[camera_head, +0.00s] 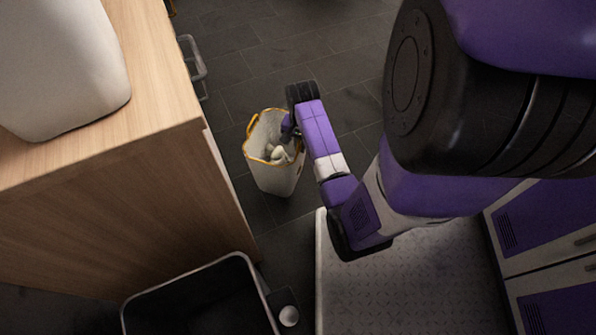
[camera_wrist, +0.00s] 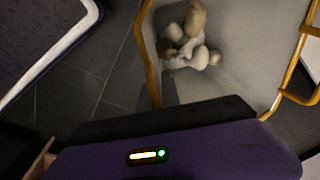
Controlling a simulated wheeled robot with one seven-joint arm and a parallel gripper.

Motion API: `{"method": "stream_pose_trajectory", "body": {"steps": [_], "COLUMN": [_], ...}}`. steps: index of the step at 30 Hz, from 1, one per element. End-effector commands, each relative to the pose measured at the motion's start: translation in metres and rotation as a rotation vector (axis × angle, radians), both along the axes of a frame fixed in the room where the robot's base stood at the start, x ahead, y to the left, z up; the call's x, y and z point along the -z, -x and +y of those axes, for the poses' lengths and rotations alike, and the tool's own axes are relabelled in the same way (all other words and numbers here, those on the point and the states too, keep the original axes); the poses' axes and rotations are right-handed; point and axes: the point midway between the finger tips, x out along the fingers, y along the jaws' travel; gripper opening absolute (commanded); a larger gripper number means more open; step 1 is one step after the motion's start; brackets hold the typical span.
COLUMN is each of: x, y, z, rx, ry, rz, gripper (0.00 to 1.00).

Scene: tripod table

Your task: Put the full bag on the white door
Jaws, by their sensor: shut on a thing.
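The full bag (camera_head: 272,180) is an off-white, open-topped bag with a yellow-orange rim, and several pale rounded items lie inside. It stands upright in the head view, right of the wooden cabinet; I cannot tell whether it touches the floor. My gripper (camera_head: 290,128) is at its upper right rim, shut on the bag; the fingertips are mostly hidden. The bag's inside (camera_wrist: 235,75) fills much of the wrist view, beyond the dark edge of my gripper (camera_wrist: 165,112). I cannot make out a white door clearly in either view.
A wooden cabinet (camera_head: 90,215) on the left carries a large white object (camera_head: 60,65). A grey handle (camera_head: 197,68) juts from its far side. A black open bin (camera_head: 200,305) is at the bottom, beside a small white ball (camera_head: 289,316). Dark tiled floor (camera_head: 245,65) is clear beyond the bag.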

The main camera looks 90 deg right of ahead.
Motion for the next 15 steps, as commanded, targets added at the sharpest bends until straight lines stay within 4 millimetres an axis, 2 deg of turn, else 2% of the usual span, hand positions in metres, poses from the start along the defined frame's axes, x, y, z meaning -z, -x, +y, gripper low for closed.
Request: {"method": "stream_pose_trajectory", "body": {"steps": [1, 6, 10, 15], "x": [0.017, 0.055, 0.075, 0.085], "y": [0.001, 0.001, 0.000, 0.000], "z": [0.000, 0.000, -0.001, -0.001], "rx": [0.002, 0.002, 0.001, 0.000], "ry": [0.000, 0.000, 0.001, 0.003], "rz": [0.000, 0.000, -0.001, -0.001], "gripper": [0.00, 0.00, 0.00, 0.00]}}
